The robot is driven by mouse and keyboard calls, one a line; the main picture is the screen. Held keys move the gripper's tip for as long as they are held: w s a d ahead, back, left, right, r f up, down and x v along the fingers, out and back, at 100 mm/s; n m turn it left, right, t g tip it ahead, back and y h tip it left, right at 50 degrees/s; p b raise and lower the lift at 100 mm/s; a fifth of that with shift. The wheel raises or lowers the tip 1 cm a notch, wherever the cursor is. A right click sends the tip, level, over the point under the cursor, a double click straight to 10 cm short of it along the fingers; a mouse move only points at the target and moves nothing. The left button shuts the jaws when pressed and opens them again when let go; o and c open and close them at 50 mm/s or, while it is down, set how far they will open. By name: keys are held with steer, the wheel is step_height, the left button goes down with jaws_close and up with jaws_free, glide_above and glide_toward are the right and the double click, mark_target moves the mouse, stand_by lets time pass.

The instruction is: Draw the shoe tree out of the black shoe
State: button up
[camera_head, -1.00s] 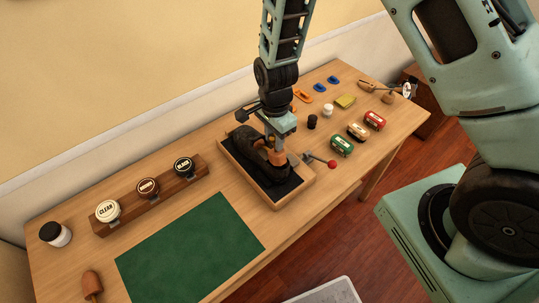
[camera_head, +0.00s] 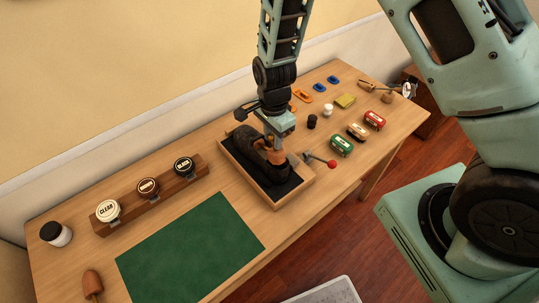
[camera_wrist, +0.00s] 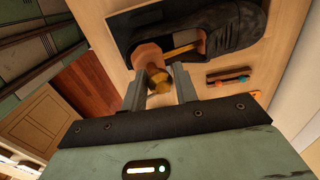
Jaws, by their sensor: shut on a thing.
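The black shoe (camera_wrist: 232,25) lies in a shallow wooden tray with a dark lining; it also shows, partly hidden by my arm, in the head view (camera_head: 247,143). The shoe tree has a wooden heel block (camera_wrist: 148,56), a metal rod running into the shoe opening (camera_wrist: 183,49), and a brass knob (camera_wrist: 158,80). The heel block sits at the heel end of the shoe. My gripper (camera_wrist: 160,88) is shut on the knob, with a finger on each side. The front part of the tree is hidden inside the shoe.
The tray (camera_head: 295,196) stands mid-table. A green mat (camera_head: 190,248) and a rack of round tins (camera_head: 148,189) lie to its left. Small green, cream and red boxes (camera_head: 357,131) stand to its right, and a red-knobbed lever (camera_head: 331,163) stands close to its right edge.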

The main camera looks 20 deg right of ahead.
mark_target(281, 153)
steer(key=shift+w+r+p, duration=0.15)
steer(key=shift+r+p, duration=0.2)
steer(key=shift+r, duration=0.1)
stand_by(0.5)
steer(key=shift+w+a, duration=0.1)
steer(key=shift+w, duration=0.1)
stand_by(0.5)
steer(key=shift+s, duration=0.15)
steer(key=shift+s+d+r, duration=0.1)
steer(key=shift+s+d, duration=0.2)
steer(key=shift+s, duration=0.6)
steer(key=shift+s+d+r, duration=0.1)
steer(key=shift+s+d, duration=0.2)
steer(key=shift+s, duration=0.6)
steer(key=s+d+r+p, duration=0.2)
steer(key=s+r+p, duration=0.5)
steer(key=r, duration=0.5)
steer(key=shift+s+d+p, duration=0.15)
steer(key=shift+s+p, duration=0.15)
steer(key=shift+p, duration=0.75)
